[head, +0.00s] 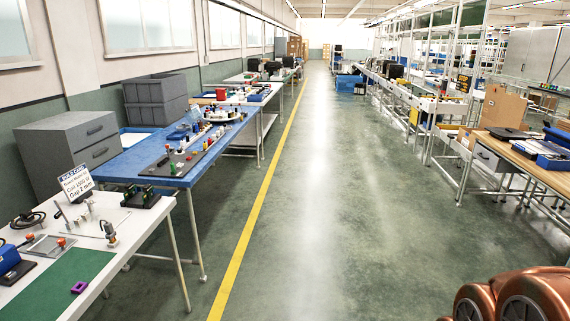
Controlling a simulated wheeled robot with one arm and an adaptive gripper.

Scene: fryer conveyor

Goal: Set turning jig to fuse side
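I cannot make out a turning jig or a marked fuse side for certain at this distance. The nearest white bench (150,218) at lower left carries a dark fixture with green parts (141,196), a grey metal plate with a red-tipped part (47,245), a small upright tool (109,233) and a purple block (79,287) on a green mat (62,284). A white sign (77,182) on this bench bears printed text. The blue table (118,172) behind holds a dark board (172,164) with several small coloured parts. My gripper is not in view.
A grey drawer cabinet (70,150) and stacked grey crates (156,99) stand along the left wall. A yellow line (252,213) runs beside the left benches. The green floor aisle (335,190) is clear. A wooden table (535,168) and racks stand at right.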

